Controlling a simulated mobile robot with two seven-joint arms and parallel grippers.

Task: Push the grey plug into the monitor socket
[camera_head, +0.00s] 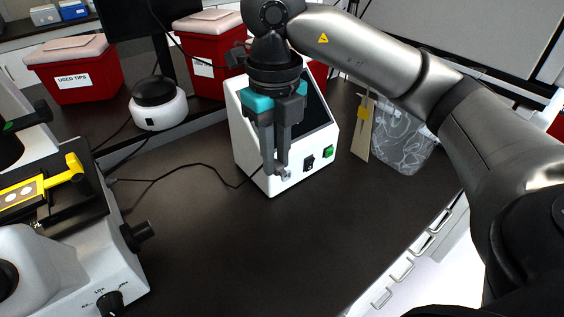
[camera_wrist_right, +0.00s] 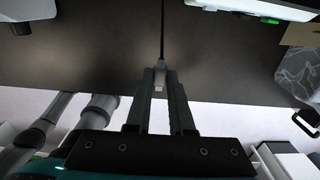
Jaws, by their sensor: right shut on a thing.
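My right gripper (camera_head: 275,170) points down in front of the white monitor (camera_head: 250,150), which has a slanted dark screen. Its fingers are shut on the small grey plug, which shows pale between the fingertips (camera_wrist_right: 160,78) in the right wrist view as a light grey block (camera_wrist_right: 158,88). A thin black cable (camera_wrist_right: 163,35) runs away from the plug. In the head view the fingertips are close to the monitor's lower front face, and they cover part of it. I cannot make out the socket, nor tell whether the plug touches it. My left gripper is not in view.
A black switch (camera_head: 308,163) and a green switch (camera_head: 328,152) sit on the monitor's front. A microscope (camera_head: 85,260) stands at the left, a small white device (camera_head: 158,110) and red bins (camera_head: 75,70) behind. The dark bench (camera_head: 230,250) is clear in front.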

